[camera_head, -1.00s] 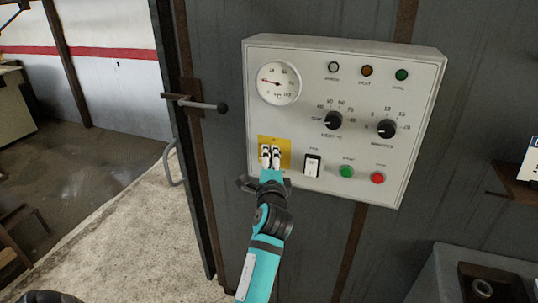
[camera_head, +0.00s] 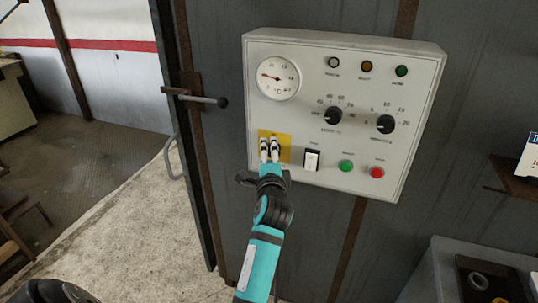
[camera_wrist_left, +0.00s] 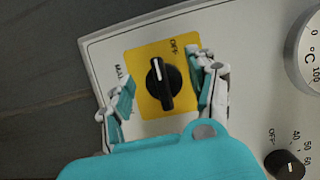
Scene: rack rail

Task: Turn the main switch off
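The main switch is a black rotary knob (camera_wrist_left: 163,84) on a yellow plate (camera_head: 285,139) at the lower left of the grey-white control panel. In the left wrist view the yellow plate (camera_wrist_left: 142,52) has OFF printed near its upper right, and the knob carries a short white mark at its upper end. My left gripper (camera_head: 269,146) is in front of the plate and hides the knob in the head view. In the left wrist view its fingers (camera_wrist_left: 165,80) are apart, one on either side of the knob, with gaps to it. My right gripper is out of view.
The control panel (camera_head: 220,118) stands beside a door handle; on it are a gauge (camera_head: 278,77), two black dials (camera_head: 333,115), a white rocker switch (camera_head: 311,160), a green button (camera_head: 346,166) and a red button (camera_head: 377,173).

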